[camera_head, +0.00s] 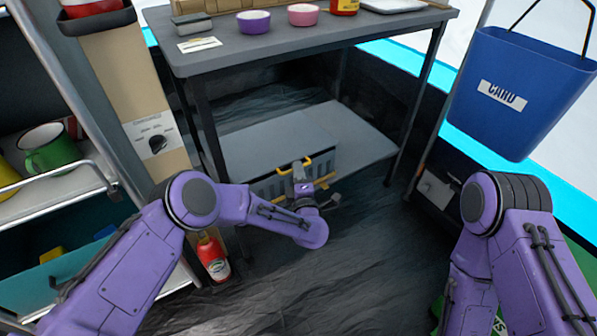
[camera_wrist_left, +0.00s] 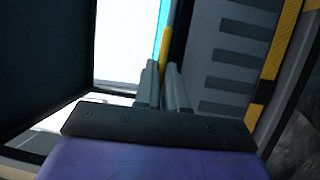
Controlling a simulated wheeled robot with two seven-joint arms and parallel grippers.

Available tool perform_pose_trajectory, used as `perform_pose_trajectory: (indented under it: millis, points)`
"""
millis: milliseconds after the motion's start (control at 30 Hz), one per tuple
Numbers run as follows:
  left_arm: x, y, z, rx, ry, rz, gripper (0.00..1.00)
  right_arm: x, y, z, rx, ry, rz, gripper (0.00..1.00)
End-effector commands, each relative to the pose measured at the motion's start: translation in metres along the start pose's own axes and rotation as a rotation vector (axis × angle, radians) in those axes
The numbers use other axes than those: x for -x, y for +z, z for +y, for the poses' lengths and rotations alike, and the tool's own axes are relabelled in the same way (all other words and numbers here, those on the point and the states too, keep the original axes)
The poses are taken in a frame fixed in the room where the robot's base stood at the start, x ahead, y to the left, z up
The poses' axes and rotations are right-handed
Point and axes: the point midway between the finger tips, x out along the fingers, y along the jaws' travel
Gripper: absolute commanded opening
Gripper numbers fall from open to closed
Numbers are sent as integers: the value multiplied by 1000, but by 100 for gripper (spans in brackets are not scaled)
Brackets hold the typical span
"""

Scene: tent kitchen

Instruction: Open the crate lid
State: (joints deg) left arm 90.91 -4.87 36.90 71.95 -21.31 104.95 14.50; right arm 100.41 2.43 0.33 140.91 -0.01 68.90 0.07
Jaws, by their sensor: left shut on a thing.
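A grey crate (camera_head: 262,189) with slotted sides and yellow-black trim stands on the low shelf under the table. Its flat grey lid (camera_head: 255,150) looks closed. A yellow handle (camera_head: 284,171) is at the lid's front edge. My left gripper (camera_head: 301,175) is at this handle, in front of the crate. In the left wrist view its fingers (camera_wrist_left: 166,85) are shut on the yellow handle (camera_wrist_left: 167,42), beside the crate's slotted wall (camera_wrist_left: 225,50). The fingertips are small in the head view. My right arm shows at the right, but its gripper is out of view.
The table top (camera_head: 300,36) with bowls overhangs the crate. Table legs (camera_head: 426,85) stand at both sides. A red bottle (camera_head: 213,258) stands on the floor at left. A blue bucket (camera_head: 520,95) hangs at right. The dark floor (camera_head: 365,255) in front is clear.

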Motion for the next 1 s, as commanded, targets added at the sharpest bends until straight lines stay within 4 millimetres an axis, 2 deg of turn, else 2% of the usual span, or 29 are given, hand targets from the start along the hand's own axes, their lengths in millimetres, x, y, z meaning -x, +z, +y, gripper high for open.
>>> perform_pose_trajectory:
  millis: [33,300,433,600,700,1000]
  points:
    - [-3,-1,22,12,-24,0,0,19,-9,2,1,0,2,98]
    - [-20,-9,80,89,-207,1,0,74,-34,7,4,1,7,98]
    - [-31,-14,102,126,-294,0,0,95,-42,9,4,1,7,98]
    - [-46,-19,123,165,-388,0,0,110,-49,10,4,1,7,98]
    - [-52,-22,131,162,-386,-2,0,115,-50,10,4,1,7,98]
    - [-64,-27,144,161,-383,-1,0,120,-53,11,4,1,7,98]
